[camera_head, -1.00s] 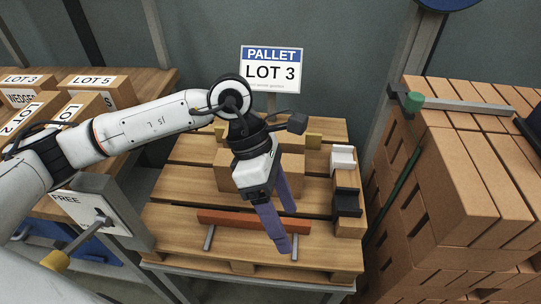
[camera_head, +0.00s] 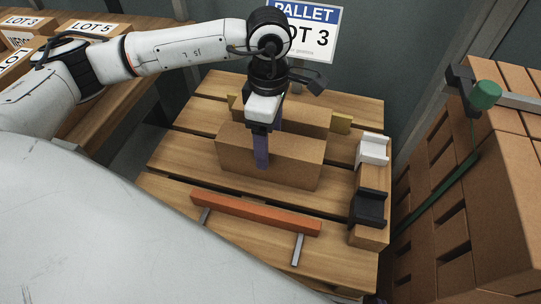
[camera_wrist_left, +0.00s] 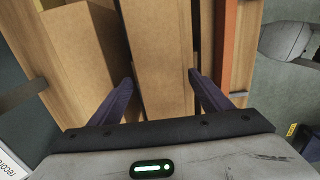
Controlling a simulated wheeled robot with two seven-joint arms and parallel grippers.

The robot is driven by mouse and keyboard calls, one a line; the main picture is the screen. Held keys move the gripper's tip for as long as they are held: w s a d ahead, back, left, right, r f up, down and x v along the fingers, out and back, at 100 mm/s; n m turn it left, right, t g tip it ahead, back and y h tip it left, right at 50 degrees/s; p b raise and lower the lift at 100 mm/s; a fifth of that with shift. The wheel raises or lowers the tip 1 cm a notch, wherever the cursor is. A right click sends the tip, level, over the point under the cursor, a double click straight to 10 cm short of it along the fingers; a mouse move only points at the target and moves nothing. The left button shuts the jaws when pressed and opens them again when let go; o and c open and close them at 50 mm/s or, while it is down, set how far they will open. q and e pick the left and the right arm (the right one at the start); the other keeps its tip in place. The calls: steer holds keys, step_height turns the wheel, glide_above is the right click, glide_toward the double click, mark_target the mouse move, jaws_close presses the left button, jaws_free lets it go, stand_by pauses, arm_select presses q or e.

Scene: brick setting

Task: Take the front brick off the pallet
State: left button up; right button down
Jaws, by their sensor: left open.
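The front brick (camera_head: 295,167), a plain brown block, lies on the wooden pallet (camera_head: 165,187). A second brown brick (camera_head: 307,117) lies behind it with yellow pieces at its ends. My left gripper (camera_head: 267,146) is open and points down over the front brick. One purple finger is on the near side; the other is largely hidden behind. In the left wrist view the front brick (camera_wrist_left: 160,45) runs between the two fingers of my left gripper (camera_wrist_left: 161,80), with the other brick (camera_wrist_left: 72,60) to the left. Contact cannot be told. My right gripper is out of view.
An orange bar (camera_head: 255,213) on metal legs stands along the pallet's front. A block with white and black brackets (camera_head: 370,208) is at the pallet's right. A strapped brick stack (camera_head: 500,170) stands farther right. A PALLET LOT 3 sign (camera_head: 308,30) is behind.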

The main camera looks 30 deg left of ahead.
arm_select(q)
steer(key=f, duration=0.6)
steer(key=shift+s+d+f, duration=0.1)
steer(key=shift+d+f, duration=0.1)
steer(key=shift+f, duration=0.2)
steer(key=c, duration=1.8)
steer(key=shift+r, duration=0.25)
jaws_close()
